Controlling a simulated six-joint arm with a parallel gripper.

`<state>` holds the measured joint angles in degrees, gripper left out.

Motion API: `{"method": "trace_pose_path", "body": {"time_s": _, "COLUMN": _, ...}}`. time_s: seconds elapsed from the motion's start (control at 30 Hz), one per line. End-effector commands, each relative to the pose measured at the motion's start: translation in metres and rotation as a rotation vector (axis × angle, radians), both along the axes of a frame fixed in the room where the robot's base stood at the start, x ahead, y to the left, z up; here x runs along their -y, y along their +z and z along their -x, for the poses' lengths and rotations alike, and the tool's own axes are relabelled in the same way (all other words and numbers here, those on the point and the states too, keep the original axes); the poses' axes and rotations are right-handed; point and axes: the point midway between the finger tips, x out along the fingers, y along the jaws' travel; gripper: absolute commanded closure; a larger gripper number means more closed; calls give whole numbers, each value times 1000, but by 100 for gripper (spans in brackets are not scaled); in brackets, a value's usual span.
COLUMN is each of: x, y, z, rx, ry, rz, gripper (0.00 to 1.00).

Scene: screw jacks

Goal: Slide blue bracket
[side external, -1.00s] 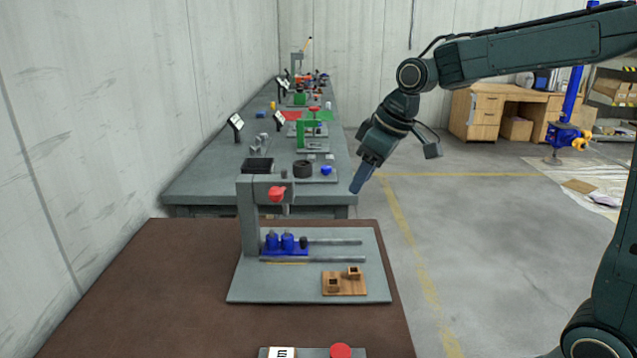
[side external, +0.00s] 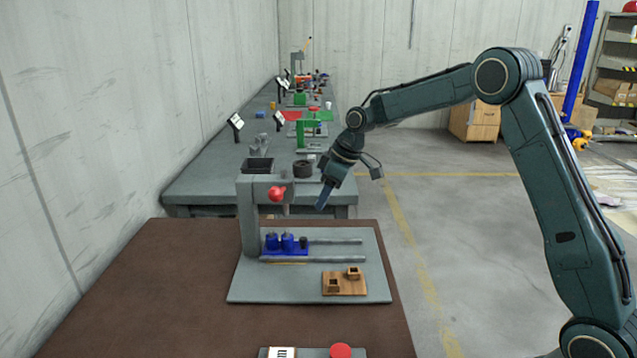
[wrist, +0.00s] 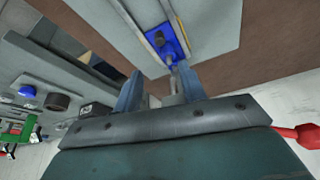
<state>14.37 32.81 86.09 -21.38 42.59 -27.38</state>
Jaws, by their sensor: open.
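The blue bracket (side external: 286,247) sits on the two grey rails (side external: 335,241) of the grey fixture plate, at their left end. It carries blue cylinders and one dark cylinder. In the wrist view the blue bracket (wrist: 167,42) shows beyond the fingers, between the rails. My gripper (side external: 321,206) is open and empty. It is in the air above and to the right of the bracket, apart from it. In the wrist view the two blue-grey fingers (wrist: 157,88) are spread.
A grey press frame with a red knob (side external: 276,194) stands over the bracket's left side. A wooden block with two square sockets (side external: 345,282) lies on the plate front right. A red button (side external: 340,351) is at the table's front edge. The brown table (side external: 150,290) is clear at left.

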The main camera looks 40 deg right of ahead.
Motion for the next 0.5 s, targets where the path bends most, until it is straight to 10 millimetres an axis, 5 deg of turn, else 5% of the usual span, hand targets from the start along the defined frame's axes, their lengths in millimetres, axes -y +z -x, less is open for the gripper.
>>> {"method": "trace_pose_path", "body": {"time_s": 0.5, "x": -6, "y": -28, "z": -9, "rx": -3, "ry": 0, "rz": -1, "gripper": 59}}
